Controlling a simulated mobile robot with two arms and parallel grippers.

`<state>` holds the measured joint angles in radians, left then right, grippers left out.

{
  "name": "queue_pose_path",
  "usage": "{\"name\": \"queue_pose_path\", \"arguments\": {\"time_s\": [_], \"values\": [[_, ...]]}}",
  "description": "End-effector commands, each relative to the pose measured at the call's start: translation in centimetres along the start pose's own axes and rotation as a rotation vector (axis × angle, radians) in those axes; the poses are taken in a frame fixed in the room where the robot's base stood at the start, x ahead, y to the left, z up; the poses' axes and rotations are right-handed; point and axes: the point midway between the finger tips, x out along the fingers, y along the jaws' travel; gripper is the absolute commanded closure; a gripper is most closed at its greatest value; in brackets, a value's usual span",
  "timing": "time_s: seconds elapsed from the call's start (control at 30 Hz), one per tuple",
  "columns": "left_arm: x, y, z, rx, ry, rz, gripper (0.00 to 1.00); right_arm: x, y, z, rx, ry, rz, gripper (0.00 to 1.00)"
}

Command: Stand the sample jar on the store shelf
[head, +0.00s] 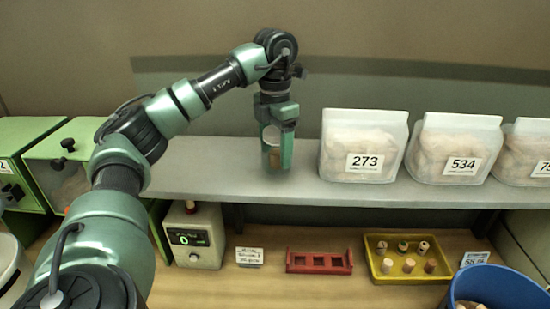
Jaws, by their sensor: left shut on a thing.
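My left gripper (274,163) points straight down at the store shelf (215,165), left of the bag marked 273. It is shut on the sample jar (272,136), a small thing with a pale top and brownish contents, mostly hidden between the fingers. The jar looks upright. Its base is close to the shelf top, but I cannot tell whether it touches. My right gripper does not show.
Bags marked 273 (362,146) and 534 (455,149) and another stand on the shelf's right part. Its left part is clear.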

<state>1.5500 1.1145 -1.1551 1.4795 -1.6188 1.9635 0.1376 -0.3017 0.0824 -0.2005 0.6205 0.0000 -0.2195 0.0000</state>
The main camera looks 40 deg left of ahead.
Motion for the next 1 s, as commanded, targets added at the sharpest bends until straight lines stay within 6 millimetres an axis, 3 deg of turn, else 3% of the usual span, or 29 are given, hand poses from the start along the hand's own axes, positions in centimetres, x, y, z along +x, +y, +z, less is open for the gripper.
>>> {"name": "queue_pose_path", "arguments": {"time_s": [0.2, 0.53, 0.57, 0.6, 1.0], "values": [[2.2, 0.0, -0.1, -0.001, 0.001, 0.0, 0.86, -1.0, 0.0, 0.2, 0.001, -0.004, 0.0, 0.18], [2.6, 0.0, 0.0, 0.0, 0.001, 0.0, 0.86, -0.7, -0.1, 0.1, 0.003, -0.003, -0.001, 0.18], [2.6, 0.0, 0.0, 0.0, 0.002, 0.0, 0.25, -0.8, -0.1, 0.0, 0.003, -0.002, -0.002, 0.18], [2.5, 0.0, 0.0, 0.0, 0.002, 0.0, 0.14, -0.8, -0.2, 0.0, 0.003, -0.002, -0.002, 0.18], [2.2, 0.0, 0.0, 0.0, 0.0, 0.0, 0.12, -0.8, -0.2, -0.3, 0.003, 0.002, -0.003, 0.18]]}}
